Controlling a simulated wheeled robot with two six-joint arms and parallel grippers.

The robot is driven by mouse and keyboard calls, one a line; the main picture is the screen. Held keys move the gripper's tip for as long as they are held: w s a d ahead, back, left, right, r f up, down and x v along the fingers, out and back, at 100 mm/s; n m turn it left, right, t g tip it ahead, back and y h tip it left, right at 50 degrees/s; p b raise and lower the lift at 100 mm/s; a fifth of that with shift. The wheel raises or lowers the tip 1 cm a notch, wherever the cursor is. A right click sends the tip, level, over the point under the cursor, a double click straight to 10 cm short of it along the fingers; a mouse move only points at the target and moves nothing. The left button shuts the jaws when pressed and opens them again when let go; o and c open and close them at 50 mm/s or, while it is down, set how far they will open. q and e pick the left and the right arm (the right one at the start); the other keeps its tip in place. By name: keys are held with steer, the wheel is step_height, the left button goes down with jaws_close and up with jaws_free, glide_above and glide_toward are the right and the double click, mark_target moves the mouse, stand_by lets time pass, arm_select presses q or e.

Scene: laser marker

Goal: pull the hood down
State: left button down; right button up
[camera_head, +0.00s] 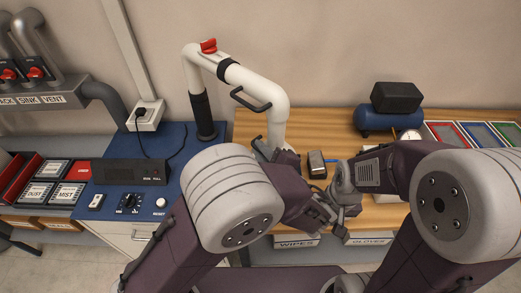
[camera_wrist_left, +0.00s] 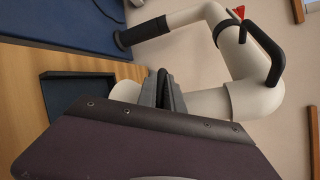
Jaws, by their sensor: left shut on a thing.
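The hood is a white jointed pipe (camera_head: 262,88) with a red knob (camera_head: 209,46) and a black handle (camera_head: 251,99). It rises from a black sleeve at the desk and bends down over the wooden table. In the left wrist view the pipe (camera_wrist_left: 208,104) and handle (camera_wrist_left: 266,50) appear sideways. My left gripper (camera_head: 266,149) is at the pipe's lower end, shut on the hood there; its jaws also show in the left wrist view (camera_wrist_left: 161,91).
A blue control desk (camera_head: 178,145) stands left, with a dark box (camera_head: 136,172) and labelled buttons. A dark tray (camera_wrist_left: 77,95) lies under the hood. A small metallic block (camera_head: 317,163), a blue tank (camera_head: 375,120) and coloured bins (camera_head: 480,134) are on the wooden table.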

arm_select(q)
steer(key=shift+r, duration=0.1)
steer(key=c, duration=1.5)
jaws_free()
steer(key=v, duration=0.9)
